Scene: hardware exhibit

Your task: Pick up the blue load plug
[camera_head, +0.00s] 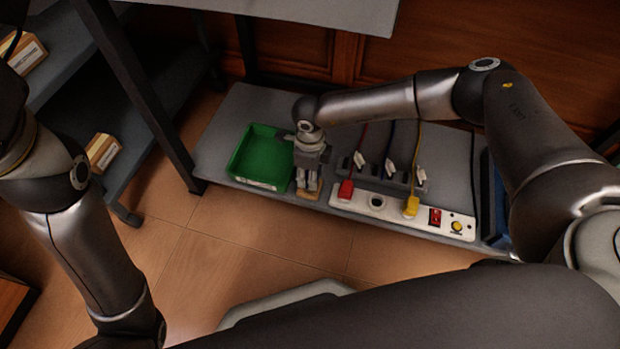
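A thin blue cable (391,134) hangs down to the grey holder behind the white panel. I cannot make out a blue plug at its end. My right gripper (309,182) points down beside the right wall of the green tray (243,159), left of the white panel (392,211). A small tan block (308,192) is right below its fingertips. Whether the fingers grip it is too small to tell. A red plug (345,189) and a yellow plug (411,206) sit at the panel. A dark round socket (377,202) between them is empty. My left gripper is out of view.
The grey holder (402,184) carries several white clips. A red switch (435,216) and yellow button (457,227) are on the panel's right. Dark table legs (150,95) and a shelf with labelled boxes (102,152) stand left.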

